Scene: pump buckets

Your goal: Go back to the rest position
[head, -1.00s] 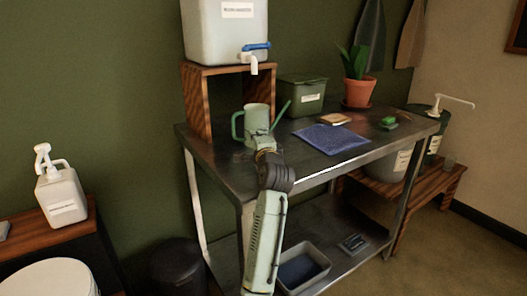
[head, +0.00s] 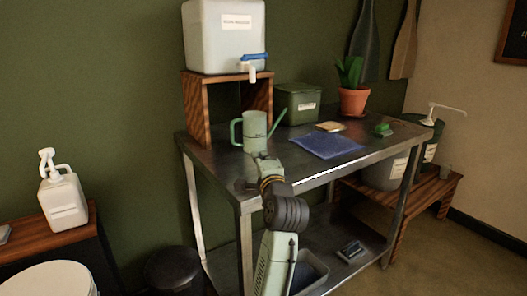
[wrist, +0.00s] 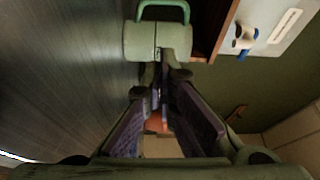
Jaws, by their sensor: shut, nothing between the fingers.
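My arm reaches up from the bottom of the head view to the metal table (head: 217,168). My gripper (wrist: 161,92) is shut and empty in the wrist view, with purple pads on its fingers. The green watering can (head: 254,131) stands upright on the table beyond the gripper, its spout to the right. It also shows in the wrist view (wrist: 145,40), close ahead of the fingers. I cannot tell the exact gap between them. In the head view my arm's end partly blends with the can and table.
A white dispenser (head: 222,38) with a blue tap stands on a wooden stand (head: 197,110). A green box (head: 299,105), a blue cloth (head: 326,146), a sponge and a potted plant (head: 354,101) are on the table. A grey tub (head: 312,272) is on its lower shelf.

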